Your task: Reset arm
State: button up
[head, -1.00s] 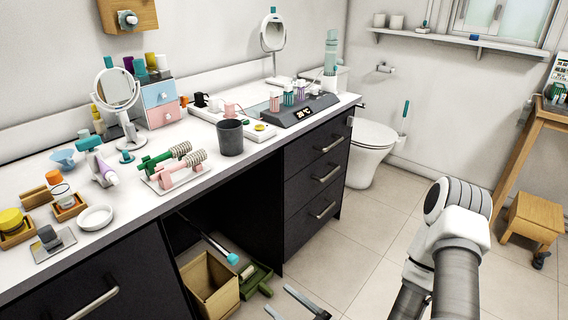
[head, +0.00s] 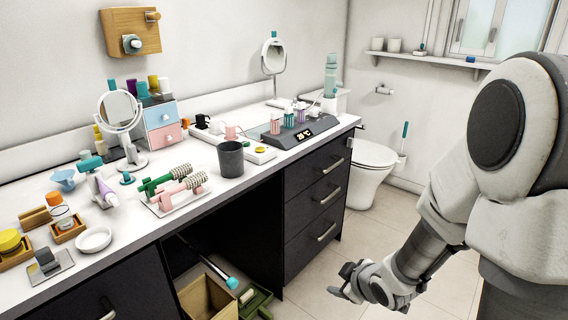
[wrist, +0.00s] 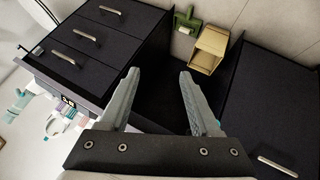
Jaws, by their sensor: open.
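My arm comes in from the right side of the head view, bent down and to the left. My gripper (head: 342,286) is low over the tiled floor, in front of the dark drawer unit and well below the counter top. In the wrist view both fingers of my gripper (wrist: 165,100) are spread apart with nothing between them. Beyond the fingers are the dark vanity and the space under its counter. No held object is seen.
The vanity counter (head: 150,226) is crowded with a dark cup (head: 230,160), mirrors and small items. Dark drawers (head: 320,195) lie left of my gripper. A wooden bin (head: 205,297) stands under the counter. A toilet (head: 372,165) stands behind; tiled floor (head: 350,240) is clear.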

jog(key=s+d+r+m+h, duration=0.2)
jog(key=s+r+m, duration=0.1)
jog(key=r, duration=0.4)
jog(key=s+d+r+m+h, duration=0.2)
jog(key=s+r+m, duration=0.1)
jog(key=r, duration=0.3)
jog(key=s+a+r+m+g+y+p, duration=0.1)
jog(key=s+a+r+m, duration=0.1)
jog(key=s+r, duration=0.4)
jog(key=s+a+r+m+g+y, duration=0.1)
jog(key=s+r+m, duration=0.2)
jog(key=s, duration=0.5)
notch_tip(320, 180, up, 16)
jog(key=p, duration=1.6)
jog(key=shift+w+a+r+p, duration=0.15)
jog(key=shift+w+p, duration=0.15)
jog(key=shift+a, duration=0.1)
